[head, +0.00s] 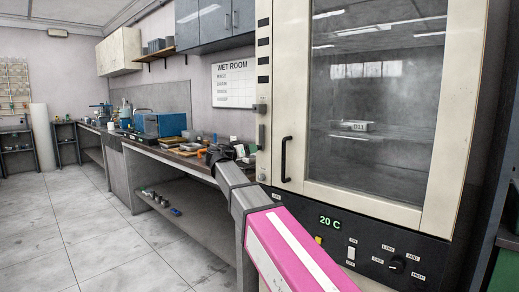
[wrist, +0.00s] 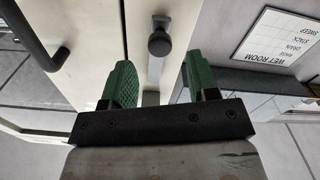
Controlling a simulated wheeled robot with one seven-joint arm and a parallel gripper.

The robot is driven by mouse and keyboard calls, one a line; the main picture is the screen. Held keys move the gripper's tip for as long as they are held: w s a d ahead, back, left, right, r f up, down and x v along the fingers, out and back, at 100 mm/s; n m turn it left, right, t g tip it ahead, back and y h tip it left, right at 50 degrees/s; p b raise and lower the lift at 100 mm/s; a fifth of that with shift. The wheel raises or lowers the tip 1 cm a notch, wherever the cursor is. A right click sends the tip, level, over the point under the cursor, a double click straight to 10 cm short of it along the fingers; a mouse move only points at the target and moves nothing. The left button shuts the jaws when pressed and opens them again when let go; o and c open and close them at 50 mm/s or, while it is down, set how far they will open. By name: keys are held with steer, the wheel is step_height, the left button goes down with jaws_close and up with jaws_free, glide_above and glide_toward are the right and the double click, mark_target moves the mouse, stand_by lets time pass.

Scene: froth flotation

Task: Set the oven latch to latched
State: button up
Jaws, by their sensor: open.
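The oven (head: 440,120) stands at the right of the head view, its glass door closed. The oven latch (head: 262,137) is on the door's left edge, left of the black door handle (head: 286,158). In the wrist view, which is upside down, the latch shows as a pale upright strip with a dark round knob (wrist: 159,42). My gripper (wrist: 159,60) has two green fingers, spread open and empty. The knob lies between the fingertips' directions, slightly beyond them, with visible gaps on both sides. I cannot tell whether the latch is latched. The handle (wrist: 38,35) also shows at left in the wrist view.
The oven's control panel (head: 360,252) reads 20 C below the door. A cluttered workbench (head: 190,160) runs along the wall left of the oven, under a WET ROOM board (head: 233,84). The tiled floor (head: 75,235) at left is clear.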

mark_target(259, 147)
steer(key=x, duration=0.7)
jaws_close()
